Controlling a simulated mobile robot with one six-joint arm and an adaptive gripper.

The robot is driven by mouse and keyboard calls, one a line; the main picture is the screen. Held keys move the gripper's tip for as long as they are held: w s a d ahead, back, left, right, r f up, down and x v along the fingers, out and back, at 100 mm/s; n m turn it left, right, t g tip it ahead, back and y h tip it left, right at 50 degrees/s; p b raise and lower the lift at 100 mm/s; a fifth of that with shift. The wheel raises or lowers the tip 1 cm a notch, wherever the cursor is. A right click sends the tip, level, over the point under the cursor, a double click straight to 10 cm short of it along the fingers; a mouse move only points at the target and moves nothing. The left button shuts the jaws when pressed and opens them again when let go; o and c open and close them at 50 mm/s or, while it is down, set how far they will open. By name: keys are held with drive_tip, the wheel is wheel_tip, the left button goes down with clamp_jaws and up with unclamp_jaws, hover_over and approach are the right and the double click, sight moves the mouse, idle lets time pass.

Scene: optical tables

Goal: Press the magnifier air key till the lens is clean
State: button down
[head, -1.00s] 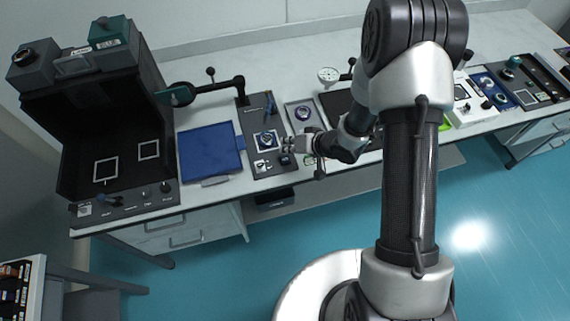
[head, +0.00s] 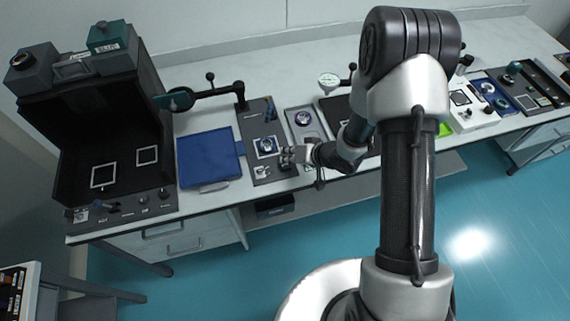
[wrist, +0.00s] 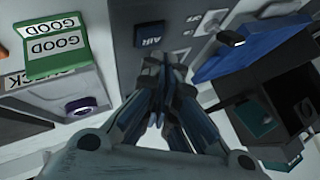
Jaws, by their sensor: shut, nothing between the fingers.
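The magnifier station is a dark grey panel (head: 251,128) in the head view. A blue-ringed lens (head: 267,146) lies on its white-framed square; it is too small to tell whether it is clean. A black arm with a green head (head: 176,99) reaches left from the panel's back. The blue key marked AIR (wrist: 150,36) is uncovered on the grey panel in the wrist view. My gripper (wrist: 162,62) is shut and empty, its fingertips just below the AIR label in the picture. I cannot tell whether they touch the panel. In the head view my gripper (head: 285,156) is over the panel's front right.
A blue mat (head: 209,158) lies left of the panel. A dark open booth (head: 118,130) stands farther left. A grey tray with another round part (head: 303,118) is to the right.

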idle(0.7)
drive_tip(key=shift+f, duration=0.4)
drive_tip(key=shift+f+b, duration=0.35)
drive_tip(key=shift+f, duration=0.1)
idle(0.4)
drive_tip(key=shift+r, duration=0.1)
drive_tip(key=shift+r+p, duration=0.8)
drive_tip(key=shift+p, duration=0.1)
wheel_tip(320, 180, up, 5)
drive_tip(key=p, duration=0.4)
drive_tip(key=shift+p, duration=0.35)
idle(0.5)
